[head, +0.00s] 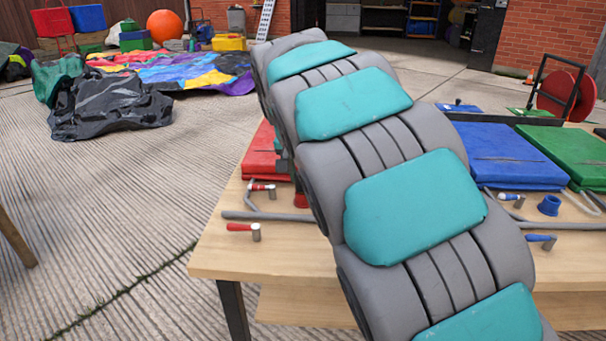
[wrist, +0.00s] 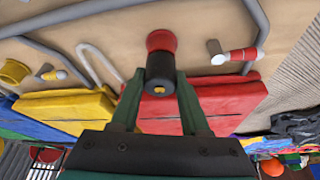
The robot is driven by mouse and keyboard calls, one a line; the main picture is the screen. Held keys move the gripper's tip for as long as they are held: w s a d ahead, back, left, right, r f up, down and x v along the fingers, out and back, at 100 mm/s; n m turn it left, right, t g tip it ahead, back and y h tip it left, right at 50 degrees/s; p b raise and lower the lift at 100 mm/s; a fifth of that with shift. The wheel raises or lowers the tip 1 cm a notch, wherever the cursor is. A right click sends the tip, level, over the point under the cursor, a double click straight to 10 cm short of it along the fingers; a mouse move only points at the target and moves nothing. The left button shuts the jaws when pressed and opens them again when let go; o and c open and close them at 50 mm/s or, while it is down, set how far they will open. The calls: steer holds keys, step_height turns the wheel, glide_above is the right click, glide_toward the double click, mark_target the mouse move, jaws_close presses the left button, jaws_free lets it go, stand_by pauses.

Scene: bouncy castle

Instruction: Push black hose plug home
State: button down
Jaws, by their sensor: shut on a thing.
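In the wrist view my gripper (wrist: 160,78) is shut on the black hose plug (wrist: 160,69), a short dark cylinder with a yellow centre on its end. The plug is in line with a red socket (wrist: 160,40), which stands on the wooden table, and its far end meets or overlaps the red part. I cannot tell how deep it sits. In the head view my teal and grey arm hides most of the gripper and the plug. A bit of the red socket (head: 300,200) shows beside the arm.
A red pad (wrist: 200,105) and a yellow pad (wrist: 65,110) lie close to my gripper. Red-handled fittings (head: 243,229) and grey hoses (head: 268,216) lie on the table (head: 215,255). A blue pad (head: 510,155) and a blue socket (head: 549,205) are right of my arm.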

steer(key=shift+f, duration=0.3)
steer(key=shift+c, duration=1.5)
jaws_free()
steer(key=d+v, duration=0.1)
steer(key=v, duration=0.6)
steer(key=shift+a+r, duration=0.35)
steer(key=shift+a, duration=0.2)
steer(key=shift+s, duration=0.15)
